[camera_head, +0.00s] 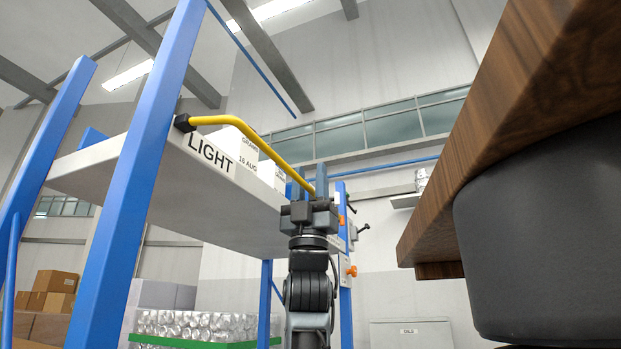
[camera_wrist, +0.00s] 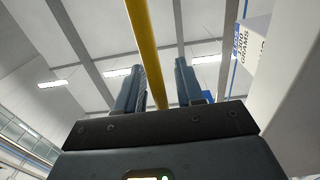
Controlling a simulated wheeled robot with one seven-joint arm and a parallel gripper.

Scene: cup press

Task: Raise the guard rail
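The yellow guard rail (camera_head: 268,152) runs along the front of a raised shelf (camera_head: 190,195) marked LIGHT. It starts at a dark bracket (camera_head: 183,123) on the blue post at left and slopes down to the right to my gripper (camera_head: 309,175). In the wrist view the rail (camera_wrist: 143,40) passes between the two fingers of my gripper (camera_wrist: 158,72). The fingers stand apart, with a visible gap on the right side of the rail; the left finger is close to it, and contact cannot be told. The rail's right end is hidden behind my gripper.
A white box (camera_wrist: 257,55) stands on the shelf beside the gripper. Blue posts (camera_head: 135,180) frame the rack. A wooden top (camera_head: 500,110) with a dark rounded body (camera_head: 545,235) below it fills the right side. Wrapped goods (camera_head: 200,324) and cardboard boxes (camera_head: 50,290) sit lower left.

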